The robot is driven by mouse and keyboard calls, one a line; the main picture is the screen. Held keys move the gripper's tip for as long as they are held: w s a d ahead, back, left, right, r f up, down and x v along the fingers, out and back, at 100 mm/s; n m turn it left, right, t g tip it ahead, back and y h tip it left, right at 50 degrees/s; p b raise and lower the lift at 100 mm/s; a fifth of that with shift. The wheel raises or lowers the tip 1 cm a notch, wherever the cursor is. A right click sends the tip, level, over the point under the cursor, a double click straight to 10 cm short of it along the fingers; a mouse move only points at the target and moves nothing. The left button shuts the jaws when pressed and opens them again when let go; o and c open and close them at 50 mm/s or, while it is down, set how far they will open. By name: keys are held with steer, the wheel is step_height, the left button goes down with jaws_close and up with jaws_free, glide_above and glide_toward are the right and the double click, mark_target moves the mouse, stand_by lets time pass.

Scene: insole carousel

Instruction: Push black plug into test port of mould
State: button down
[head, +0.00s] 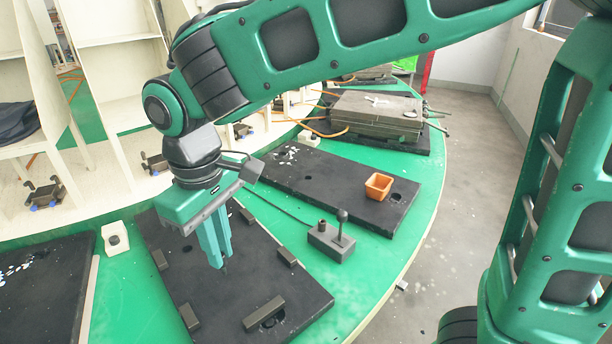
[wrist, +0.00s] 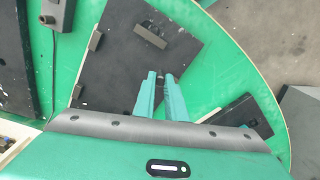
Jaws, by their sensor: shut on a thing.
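My gripper (head: 222,262) points down over the near black plate (head: 215,300). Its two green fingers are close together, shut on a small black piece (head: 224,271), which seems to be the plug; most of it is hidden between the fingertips. In the wrist view my fingertips (wrist: 161,75) stand over the same plate (wrist: 125,75). The piece is small there, and I cannot tell whether it touches the plate. A grey, two-layered block (head: 375,118), perhaps the mould, lies at the back right, far from my gripper. I cannot make out a test port.
Several dark blocks, one of them front right (head: 263,313), stand up from the near plate. A grey box with a lever (head: 331,243) sits right of it on the green table (head: 375,262). Another black plate (head: 330,185) bears an orange cup (head: 378,186). Pale upright panels stand behind.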

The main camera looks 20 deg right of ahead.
steer(key=shift+a, duration=0.15)
steer(key=shift+w+d, duration=0.2)
steer(key=shift+w, duration=0.15)
steer(key=w+d+f+m, duration=0.2)
steer(key=w+d+m, duration=0.7)
steer(key=d+m, duration=0.2)
steer(key=w+d+f+m, duration=0.2)
steer(key=w+d+m, duration=0.8)
steer(key=d, duration=0.5)
steer(key=shift+f+m, duration=0.35)
steer(key=shift+m, duration=0.55)
steer(key=shift+a+r, duration=0.1)
steer(key=shift+r, duration=0.05)
steer(key=shift+f, duration=2.85)
steer(key=shift+f, duration=1.95)
